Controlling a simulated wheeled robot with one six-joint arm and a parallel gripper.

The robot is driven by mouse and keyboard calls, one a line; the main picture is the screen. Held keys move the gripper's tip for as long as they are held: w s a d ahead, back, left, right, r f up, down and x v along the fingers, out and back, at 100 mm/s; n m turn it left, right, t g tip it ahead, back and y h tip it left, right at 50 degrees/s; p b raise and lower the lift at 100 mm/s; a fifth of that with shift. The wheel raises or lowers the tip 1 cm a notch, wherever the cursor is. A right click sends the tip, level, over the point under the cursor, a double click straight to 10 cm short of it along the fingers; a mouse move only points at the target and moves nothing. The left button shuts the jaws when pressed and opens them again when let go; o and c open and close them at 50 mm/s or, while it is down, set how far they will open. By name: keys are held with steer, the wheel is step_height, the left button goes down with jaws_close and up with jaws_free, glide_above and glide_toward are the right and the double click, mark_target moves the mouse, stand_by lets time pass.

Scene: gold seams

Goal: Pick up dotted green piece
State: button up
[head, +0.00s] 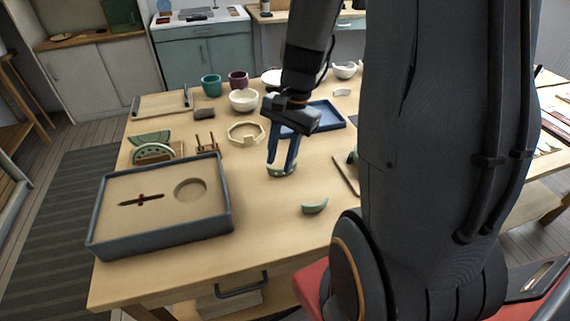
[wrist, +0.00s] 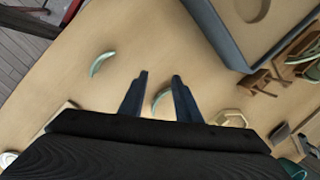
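A curved pale-green piece (head: 282,171) sits on the table under my gripper (head: 281,160). It also shows between the two fingers in the wrist view (wrist: 160,98); dots on it are too small to tell. My gripper is open, its blue fingers pointing down on either side of that piece, with a gap showing in the wrist view (wrist: 161,77). A second curved green piece (head: 315,206) lies apart on the table, and in the wrist view (wrist: 100,63). A green piece with a row of spots (head: 153,153) stands at the left beside a plain green one (head: 150,138).
A grey-rimmed tray (head: 160,235) with a round recess and a brush lies front left. A wooden ring (head: 246,132), small wooden stand (head: 207,143), blue tray (head: 325,115) and bowls (head: 244,100) stand behind. A thin stick (head: 346,176) lies to the right.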

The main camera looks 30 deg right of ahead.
mark_target(272, 172)
steer(key=w+d+m+t+y+p, duration=0.1)
steer(key=w+d+m+y, duration=0.15)
steer(key=d+m, duration=0.4)
steer(key=shift+m+h, duration=0.35)
steer(key=shift+m, duration=0.4)
steer(key=shift+w+d+p+x, duration=0.15)
steer(key=shift+p+x, duration=0.15)
steer(key=shift+x, duration=1.1)
steer(key=shift+w+p+x, duration=0.15)
steer(key=shift+p+x, duration=0.15)
steer(key=shift+x, duration=1.15)
steer(key=shift+w+d+p+x, duration=0.15)
steer(key=shift+p+x, duration=0.15)
steer(key=shift+x, duration=1.1)
jaws_close()
